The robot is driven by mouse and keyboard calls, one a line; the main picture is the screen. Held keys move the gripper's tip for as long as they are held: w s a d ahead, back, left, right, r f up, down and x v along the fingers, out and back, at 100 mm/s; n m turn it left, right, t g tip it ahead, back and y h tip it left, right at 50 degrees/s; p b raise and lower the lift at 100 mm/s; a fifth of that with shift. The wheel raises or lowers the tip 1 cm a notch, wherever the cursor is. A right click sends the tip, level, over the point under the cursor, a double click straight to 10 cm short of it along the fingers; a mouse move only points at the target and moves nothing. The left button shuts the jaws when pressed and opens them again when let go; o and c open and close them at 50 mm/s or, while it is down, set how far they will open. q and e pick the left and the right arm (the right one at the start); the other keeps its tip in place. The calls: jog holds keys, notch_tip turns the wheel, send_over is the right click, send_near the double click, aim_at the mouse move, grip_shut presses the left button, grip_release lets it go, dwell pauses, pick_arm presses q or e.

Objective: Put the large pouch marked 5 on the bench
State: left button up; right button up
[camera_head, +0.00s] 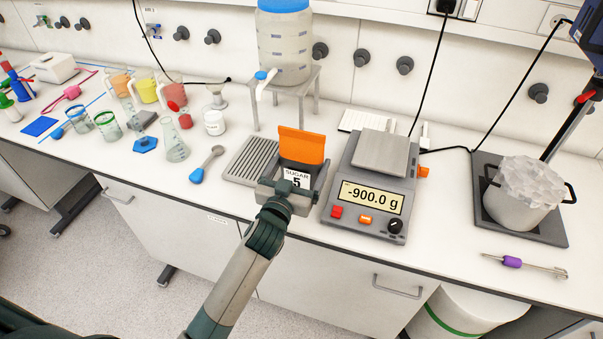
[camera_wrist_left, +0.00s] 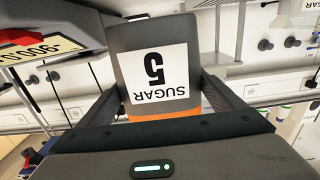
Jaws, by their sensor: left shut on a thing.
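The pouch marked SUGAR 5 (camera_head: 301,148) has an orange top, a grey body and a white label. It is upright in the head view, above the front part of the white bench (camera_head: 222,206). My left gripper (camera_head: 295,182) is shut on the pouch, with a finger on each side of its grey body. The wrist view shows the label of the pouch (camera_wrist_left: 158,75) upside down between the fingers of my left gripper (camera_wrist_left: 162,98). The gripper hides the pouch's lower end, so I cannot tell whether it touches the bench. My right gripper is not in view.
A ribbed grey tray (camera_head: 246,163) lies left of the pouch. A scale (camera_head: 366,190) reading -900.0 g stands close to its right. A dispenser on a stand (camera_head: 285,45) is behind.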

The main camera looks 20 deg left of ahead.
aim_at(298, 181)
pick_arm(q)
jog(key=shift+f+p, duration=0.45)
jog(key=shift+f, duration=1.35)
jog(key=shift+f, duration=0.15)
jog(key=o, duration=1.7)
jog(key=shift+f, duration=0.1)
